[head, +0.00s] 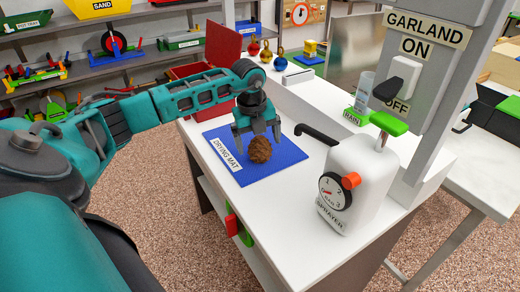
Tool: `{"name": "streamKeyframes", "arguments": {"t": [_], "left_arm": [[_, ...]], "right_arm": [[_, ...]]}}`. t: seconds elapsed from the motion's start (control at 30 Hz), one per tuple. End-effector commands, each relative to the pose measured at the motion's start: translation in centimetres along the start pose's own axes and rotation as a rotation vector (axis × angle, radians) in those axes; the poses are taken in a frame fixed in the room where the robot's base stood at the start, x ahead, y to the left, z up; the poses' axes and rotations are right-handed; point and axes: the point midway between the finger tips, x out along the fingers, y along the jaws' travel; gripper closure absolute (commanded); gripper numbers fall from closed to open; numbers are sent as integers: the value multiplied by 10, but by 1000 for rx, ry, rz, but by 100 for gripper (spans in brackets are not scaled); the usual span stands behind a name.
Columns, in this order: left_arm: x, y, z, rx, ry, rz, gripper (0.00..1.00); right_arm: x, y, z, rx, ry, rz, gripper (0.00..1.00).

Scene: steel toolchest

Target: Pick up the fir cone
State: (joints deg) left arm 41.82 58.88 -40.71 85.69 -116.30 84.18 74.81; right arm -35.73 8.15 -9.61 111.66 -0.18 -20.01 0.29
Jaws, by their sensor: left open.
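The brown fir cone (260,150) rests on the blue drying mat (284,157) on the white bench. My left gripper (257,143) points down just above and behind the cone, with its fingers spread apart. Its fingers are near the top of the cone; I cannot tell whether they touch it. The cone's upper back part is close to the fingers. My right gripper is not in the head view.
A white sprayer (357,180) with a dark spout stands right of the mat. An open red box (224,48) is behind my left gripper. Several coloured ornaments (280,60) stand further back. A grey post with a switch panel (415,65) rises at the right.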

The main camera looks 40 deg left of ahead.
Motion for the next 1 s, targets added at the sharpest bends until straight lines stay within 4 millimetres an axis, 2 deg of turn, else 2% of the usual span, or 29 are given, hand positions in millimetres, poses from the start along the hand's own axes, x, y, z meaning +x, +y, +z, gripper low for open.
{"name": "streamKeyframes", "arguments": {"t": [0.03, 0.13, 0.4, 1.0], "left_arm": [[10, 0, -2, 0, 3, 3, 4], [23, 0, -1, -1, 2, 2, 4], [26, -1, -1, 1, 0, 0, 4], [26, 0, 0, 0, 0, 0, 62]], "right_arm": [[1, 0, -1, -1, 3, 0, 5], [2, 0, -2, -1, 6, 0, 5], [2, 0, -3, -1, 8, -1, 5], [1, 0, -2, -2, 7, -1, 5]]}}
